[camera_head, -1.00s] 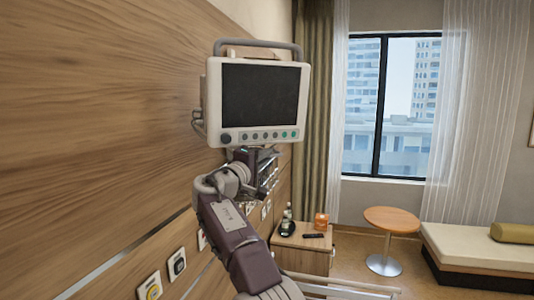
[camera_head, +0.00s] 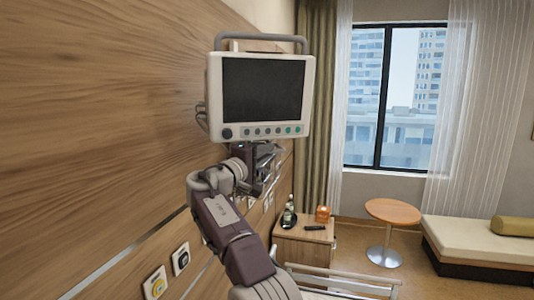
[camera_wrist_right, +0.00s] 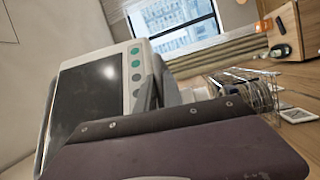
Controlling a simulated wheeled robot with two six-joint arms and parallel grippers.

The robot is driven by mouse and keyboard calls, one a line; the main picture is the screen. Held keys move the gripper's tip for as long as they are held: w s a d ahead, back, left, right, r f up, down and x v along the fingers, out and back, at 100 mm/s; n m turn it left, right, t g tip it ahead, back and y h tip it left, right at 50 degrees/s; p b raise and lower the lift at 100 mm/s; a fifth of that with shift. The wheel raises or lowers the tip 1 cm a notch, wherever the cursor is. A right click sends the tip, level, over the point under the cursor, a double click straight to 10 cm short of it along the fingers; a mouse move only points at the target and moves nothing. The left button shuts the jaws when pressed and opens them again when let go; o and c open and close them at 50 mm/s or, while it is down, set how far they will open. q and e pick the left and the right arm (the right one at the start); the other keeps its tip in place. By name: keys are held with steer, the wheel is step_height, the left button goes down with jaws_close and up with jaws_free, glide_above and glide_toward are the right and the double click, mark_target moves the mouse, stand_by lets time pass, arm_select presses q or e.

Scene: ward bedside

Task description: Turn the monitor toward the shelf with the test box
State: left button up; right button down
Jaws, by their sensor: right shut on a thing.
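The monitor (camera_head: 265,90) is a pale box with a dark screen, a row of buttons and a top handle, beside the wood-panelled wall. Its screen faces roughly toward me. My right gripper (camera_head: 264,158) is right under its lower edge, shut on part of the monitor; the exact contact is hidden. In the right wrist view the monitor (camera_wrist_right: 92,95) stands tilted behind the dark gripper body. A small orange box (camera_head: 322,214) sits on the wooden bedside cabinet (camera_head: 300,251), farther back and to the right. My left gripper is out of view.
A bottle (camera_head: 289,211) and a dark remote-like item (camera_head: 314,228) are also on the cabinet. A bed rail (camera_head: 335,280) crosses below. A round table (camera_head: 393,212) and a couch (camera_head: 475,245) stand by the window. The wall (camera_head: 100,110) is close on the left.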

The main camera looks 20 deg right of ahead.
steer(key=shift+r, duration=0.25)
stand_by(0.5)
steer(key=c, duration=1.5)
jaws_free()
steer(key=shift+w+f, duration=0.15)
steer(key=shift+f, duration=0.05)
steer(key=shift+a+f+b, duration=0.15)
steer(key=shift+a+b, duration=0.1)
steer(key=shift+b, duration=0.05)
steer(key=b+v, duration=0.3)
steer(key=v, duration=0.5)
steer(key=shift+s+a, duration=0.25)
steer(key=shift+s, duration=0.05)
steer(key=shift+d, duration=0.1)
steer(key=shift+c, duration=0.2)
